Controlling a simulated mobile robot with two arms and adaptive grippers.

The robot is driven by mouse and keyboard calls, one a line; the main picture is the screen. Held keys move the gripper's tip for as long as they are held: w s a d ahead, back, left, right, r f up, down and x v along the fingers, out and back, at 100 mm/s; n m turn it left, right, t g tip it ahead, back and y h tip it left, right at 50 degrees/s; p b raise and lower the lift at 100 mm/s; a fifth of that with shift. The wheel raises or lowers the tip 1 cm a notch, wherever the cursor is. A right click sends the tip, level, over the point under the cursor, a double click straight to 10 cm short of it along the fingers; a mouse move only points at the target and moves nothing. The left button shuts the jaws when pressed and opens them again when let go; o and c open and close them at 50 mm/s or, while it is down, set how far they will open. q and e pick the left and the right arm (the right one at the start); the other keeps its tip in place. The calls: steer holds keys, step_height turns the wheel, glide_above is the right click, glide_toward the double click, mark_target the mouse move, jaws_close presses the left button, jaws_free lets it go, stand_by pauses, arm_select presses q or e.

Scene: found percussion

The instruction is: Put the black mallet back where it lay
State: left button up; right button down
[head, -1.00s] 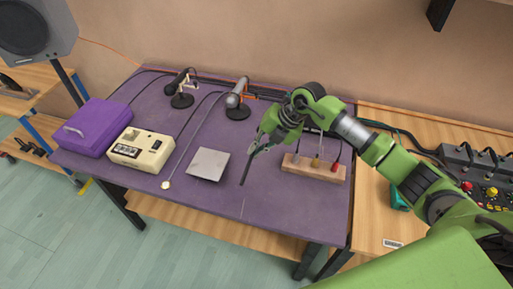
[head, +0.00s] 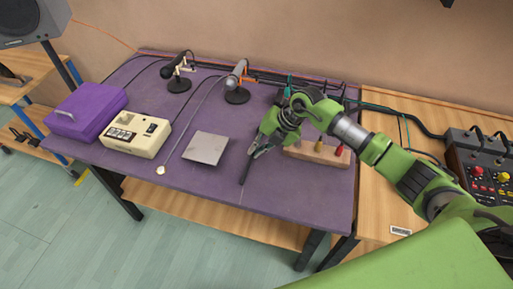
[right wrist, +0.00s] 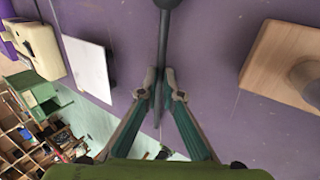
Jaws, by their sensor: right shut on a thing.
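My right gripper (head: 256,152) is shut on the black mallet (head: 246,172), a thin dark stick that slants down toward the purple table (head: 200,185). In the right wrist view the black mallet (right wrist: 164,40) runs up from between the fingertips (right wrist: 160,82) to a round dark head at the top edge. I cannot tell whether the mallet touches the table. My left gripper is out of view.
A pale square plate (head: 206,148) lies left of the gripper. Further left are a cream box (head: 136,138), a purple case (head: 85,112) and two microphones on stands (head: 236,90). A mixer (head: 487,172) sits on the right bench. The table's front middle is clear.

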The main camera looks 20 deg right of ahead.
stand_by(0.7)
steer(key=shift+f, duration=0.1)
steer(key=c, duration=2.1)
jaws_free()
steer(key=shift+c, duration=0.2)
steer(key=shift+s, duration=0.1)
steer(key=shift+d, duration=0.1)
steer(key=v, duration=1.2)
